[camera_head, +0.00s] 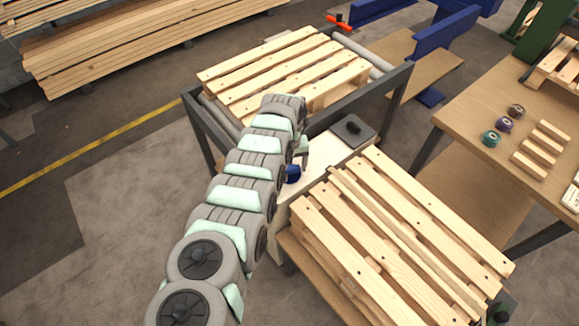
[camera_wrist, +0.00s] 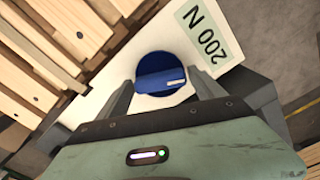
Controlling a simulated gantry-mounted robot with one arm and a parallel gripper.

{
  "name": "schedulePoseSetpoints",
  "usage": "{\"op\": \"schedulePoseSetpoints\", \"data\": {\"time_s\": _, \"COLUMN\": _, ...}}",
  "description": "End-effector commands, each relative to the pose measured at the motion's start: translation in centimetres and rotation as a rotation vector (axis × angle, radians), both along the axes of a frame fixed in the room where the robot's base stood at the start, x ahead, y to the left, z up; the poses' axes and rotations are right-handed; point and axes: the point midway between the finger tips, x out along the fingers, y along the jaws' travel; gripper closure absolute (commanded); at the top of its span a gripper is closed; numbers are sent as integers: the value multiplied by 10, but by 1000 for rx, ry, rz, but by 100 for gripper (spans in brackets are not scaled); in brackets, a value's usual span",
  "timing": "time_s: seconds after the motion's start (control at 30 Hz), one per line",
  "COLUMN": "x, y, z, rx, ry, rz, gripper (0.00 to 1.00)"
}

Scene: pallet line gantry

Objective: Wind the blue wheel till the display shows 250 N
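The blue wheel (camera_wrist: 160,74) is round, with a white mark on its right side, and sits on a pale panel in the wrist view. In the head view the wheel (camera_head: 293,174) shows partly behind my arm. The display (camera_wrist: 202,34) beside it reads 200 N. My gripper (camera_wrist: 162,80) is open, with one finger on each side of the wheel. The fingertips lie close to its rim, and I see no clear grip; whether either touches is hard to tell. In the head view my fingers are mostly hidden by the arm.
A pallet stack (camera_head: 400,235) stands close on the right of the panel, and another pallet (camera_head: 285,75) lies on the dark frame behind. A dark box (camera_head: 352,129) sits on the pale housing. A workbench (camera_head: 465,105) with wood blocks and small rolls is at the right.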

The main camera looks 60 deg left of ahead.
Motion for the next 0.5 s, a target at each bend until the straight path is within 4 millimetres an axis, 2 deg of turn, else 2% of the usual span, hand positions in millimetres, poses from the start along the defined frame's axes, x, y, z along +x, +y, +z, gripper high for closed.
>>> {"op": "schedulePoseSetpoints", "data": {"time_s": 0.07, "x": 0, "y": 0, "z": 0, "rx": 0, "ry": 0, "rz": 0, "gripper": 30}}
{"op": "schedulePoseSetpoints", "data": {"time_s": 0.5, "x": 0, "y": 0, "z": 0, "rx": 1, "ry": 0, "rz": 0, "gripper": 66}}
